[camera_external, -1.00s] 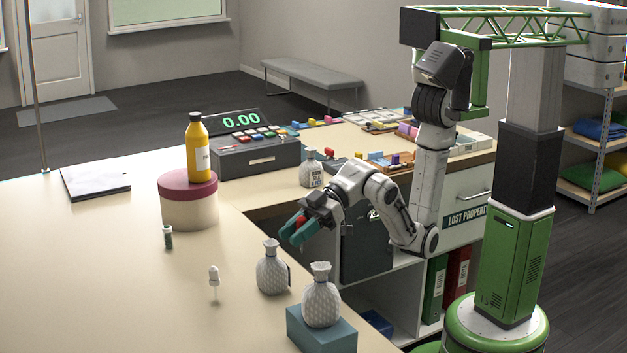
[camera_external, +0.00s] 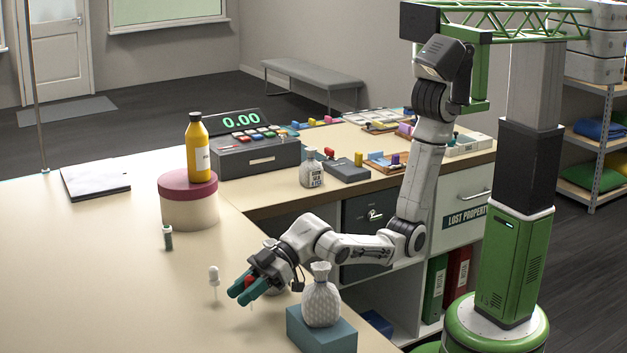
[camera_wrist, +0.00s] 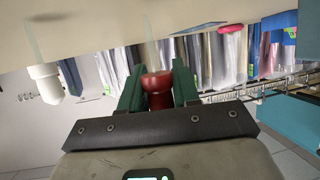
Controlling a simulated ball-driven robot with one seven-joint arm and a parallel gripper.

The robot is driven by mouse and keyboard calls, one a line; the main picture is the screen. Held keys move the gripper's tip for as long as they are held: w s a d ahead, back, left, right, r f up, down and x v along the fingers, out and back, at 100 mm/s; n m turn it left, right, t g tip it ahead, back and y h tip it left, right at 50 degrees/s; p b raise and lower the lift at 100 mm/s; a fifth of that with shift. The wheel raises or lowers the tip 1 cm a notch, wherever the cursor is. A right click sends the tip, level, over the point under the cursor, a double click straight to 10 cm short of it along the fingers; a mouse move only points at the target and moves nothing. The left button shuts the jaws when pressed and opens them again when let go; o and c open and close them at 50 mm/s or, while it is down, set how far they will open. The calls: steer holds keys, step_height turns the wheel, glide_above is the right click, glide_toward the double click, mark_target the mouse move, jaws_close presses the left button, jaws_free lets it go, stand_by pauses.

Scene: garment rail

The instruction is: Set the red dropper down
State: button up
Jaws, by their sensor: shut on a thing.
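The red dropper (camera_external: 248,281) is between the teal fingers of my gripper (camera_external: 246,289), low over the counter near its front edge. In the wrist view the dropper's red bulb (camera_wrist: 157,92) sits between the two teal fingers of my gripper (camera_wrist: 158,88), with its pale glass tube pointing away toward the counter. The gripper is shut on the bulb. Whether the tube's tip touches the counter (camera_external: 120,290) cannot be told. A white dropper (camera_external: 214,277) stands just left of my gripper; its white bulb (camera_wrist: 45,85) shows at left in the wrist view.
A wrapped bottle on a teal block (camera_external: 321,297) stands right of my gripper. Another wrapped bottle (camera_external: 270,250) is mostly hidden behind my wrist. A dark-green dropper (camera_external: 168,238), a round box (camera_external: 189,207) and a yellow bottle (camera_external: 197,150) stand farther back.

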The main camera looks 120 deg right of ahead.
steer(key=shift+f, duration=1.35)
steer(key=shift+f, duration=0.2)
steer(key=o, duration=1)
steer(key=shift+r, duration=0.1)
steer(key=shift+r, duration=0.15)
steer(key=v, duration=1.2)
